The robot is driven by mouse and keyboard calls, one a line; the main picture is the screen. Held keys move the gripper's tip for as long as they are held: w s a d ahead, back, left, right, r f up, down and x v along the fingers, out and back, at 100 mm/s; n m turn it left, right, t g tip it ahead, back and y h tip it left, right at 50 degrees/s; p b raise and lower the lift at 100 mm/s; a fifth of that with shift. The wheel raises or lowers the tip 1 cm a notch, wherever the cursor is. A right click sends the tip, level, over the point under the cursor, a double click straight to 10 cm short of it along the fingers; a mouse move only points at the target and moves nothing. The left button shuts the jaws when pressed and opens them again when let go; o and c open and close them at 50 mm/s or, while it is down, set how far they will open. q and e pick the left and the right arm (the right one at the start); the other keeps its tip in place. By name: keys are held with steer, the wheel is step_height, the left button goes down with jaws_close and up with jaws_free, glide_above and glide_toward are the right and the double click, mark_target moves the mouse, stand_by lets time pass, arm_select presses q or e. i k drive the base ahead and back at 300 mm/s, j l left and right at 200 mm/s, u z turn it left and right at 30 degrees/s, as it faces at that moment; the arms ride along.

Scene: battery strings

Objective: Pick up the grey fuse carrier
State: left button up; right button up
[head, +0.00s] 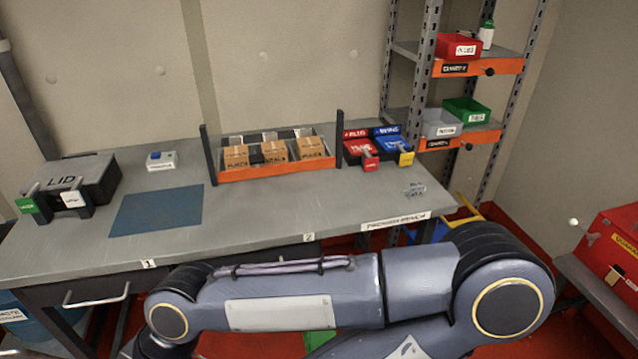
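A small grey item (415,190) with tiny dark lettering lies near the right end of the grey workbench (270,212). It may be the grey fuse carrier, but it is too small to be sure. Nothing touches it. One of my arms crosses the bottom of the head view, with its gripper out of sight. My other gripper is not in view either.
A black case marked LID (85,180) and a blue mat (157,211) are on the left. An orange-fronted rack (277,170) holds brown boxes. Red (361,149) and blue (394,146) holders stand right of it. Metal shelving (420,75) rises behind the right end.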

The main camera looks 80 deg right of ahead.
mark_target(415, 189)
steer(key=z, duration=3.55)
steer(key=i+u, duration=0.1)
steer(key=u, duration=0.65)
steer(key=i+l+u, duration=0.45)
steer(key=l+u, duration=0.2)
steer(key=l, duration=0.2)
steer(key=i+l+u, duration=0.2)
steer(key=l, duration=0.15)
steer(key=i+l, duration=0.1)
steer(key=l, duration=0.4)
steer(key=i+l, duration=0.1)
steer(key=l, duration=0.4)
steer(key=i+l+u, duration=0.1)
steer(key=l, duration=0.35)
